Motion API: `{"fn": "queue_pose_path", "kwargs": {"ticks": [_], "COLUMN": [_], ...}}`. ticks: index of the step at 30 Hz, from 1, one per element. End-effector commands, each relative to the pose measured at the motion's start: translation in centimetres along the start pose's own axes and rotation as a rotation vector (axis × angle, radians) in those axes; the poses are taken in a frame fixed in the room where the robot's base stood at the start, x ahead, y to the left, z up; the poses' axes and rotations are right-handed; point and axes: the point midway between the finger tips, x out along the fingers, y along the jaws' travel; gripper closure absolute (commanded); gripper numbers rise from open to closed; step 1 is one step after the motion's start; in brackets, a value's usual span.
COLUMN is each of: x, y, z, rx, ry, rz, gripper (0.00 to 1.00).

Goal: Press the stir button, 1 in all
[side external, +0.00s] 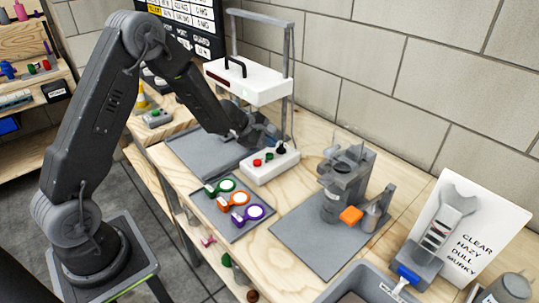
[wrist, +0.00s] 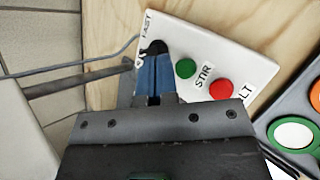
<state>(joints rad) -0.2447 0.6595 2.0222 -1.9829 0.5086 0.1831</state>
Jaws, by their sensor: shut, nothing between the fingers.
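The white control box (side external: 270,170) stands on the bench below my gripper (side external: 271,141). In the wrist view, the box (wrist: 243,66) carries a green button (wrist: 185,69) beside the printed word STIR and a red button (wrist: 221,90) beside lettering ending in LT. A black knob (wrist: 154,47) sits near the word FAST. My gripper (wrist: 153,58) has blue fingers, shut together and empty. Their tips overlap the knob's lower edge in the wrist view, left of the green button. I cannot tell whether they touch the box or knob.
A grey tray (side external: 267,224) with green, orange and purple ringed pieces lies in front of the box. A white-headed stand (side external: 248,84) rises behind it. A grey fixture (side external: 345,180) with an orange block stands to the right. A cable runs left from the box.

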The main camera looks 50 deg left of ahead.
Motion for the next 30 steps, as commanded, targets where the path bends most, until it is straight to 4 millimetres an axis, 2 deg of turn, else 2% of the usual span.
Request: {"fn": "queue_pose_path", "kwargs": {"ticks": [12,30], "x": [-2.5,-2.5], "y": [1.8,1.8], "z": [1.7,1.8], "rx": [0.000,-0.001], "ry": [0.001,0.001], "rz": [0.001,0.000], "gripper": [1.00,1.00]}}
